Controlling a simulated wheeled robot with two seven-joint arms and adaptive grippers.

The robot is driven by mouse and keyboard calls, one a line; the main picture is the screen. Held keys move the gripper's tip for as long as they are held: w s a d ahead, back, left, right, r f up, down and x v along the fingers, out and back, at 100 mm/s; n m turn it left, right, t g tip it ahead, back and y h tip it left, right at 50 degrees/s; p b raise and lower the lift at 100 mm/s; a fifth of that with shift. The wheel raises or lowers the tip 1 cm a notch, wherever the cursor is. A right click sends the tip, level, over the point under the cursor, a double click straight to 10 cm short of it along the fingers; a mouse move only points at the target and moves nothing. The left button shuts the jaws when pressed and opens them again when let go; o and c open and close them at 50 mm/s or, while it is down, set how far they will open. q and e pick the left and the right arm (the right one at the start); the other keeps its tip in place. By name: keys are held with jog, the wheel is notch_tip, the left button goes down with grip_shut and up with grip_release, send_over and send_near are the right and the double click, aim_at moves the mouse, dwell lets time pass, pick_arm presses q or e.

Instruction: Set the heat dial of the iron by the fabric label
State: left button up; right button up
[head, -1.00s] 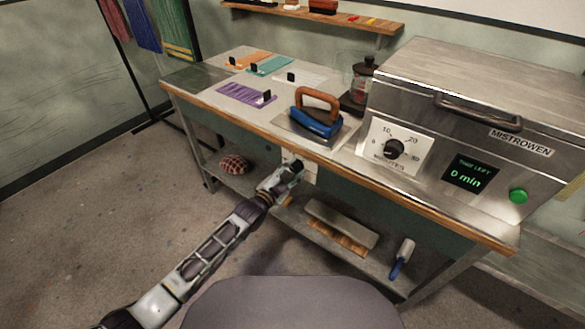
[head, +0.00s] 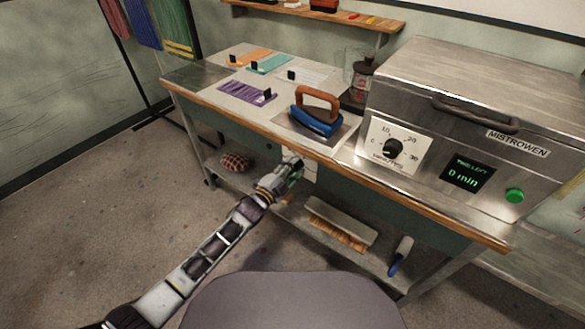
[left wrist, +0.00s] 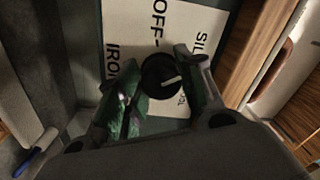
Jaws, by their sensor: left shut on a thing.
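The iron (head: 317,123), blue with a brown handle, stands on a plate on the table top. A black round dial (left wrist: 158,72) with a white pointer sits on a white panel (left wrist: 128,20) lettered "OFF", "SILK" and "IRON"; other lettering is partly covered. The pointer points right in the left wrist view; the mark it meets is unclear. My left gripper (head: 294,166) is at this panel under the table's front edge, its fingers shut on the dial, one on each side. Fabric pieces, including a purple one (head: 240,91), lie on the table with black clips. My right gripper is out of view.
A steel machine (head: 470,95) with its own knob, a green button and a "0 min" display fills the table's right. A lower shelf holds a brush (head: 340,225), a blue-handled tool (head: 400,256) and a patterned round thing (head: 235,161). Floor at left is clear.

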pick_arm(q)
jog(key=o, duration=1)
jog(key=shift+s, duration=0.1)
jog(key=v, duration=1.2)
dwell(0.7)
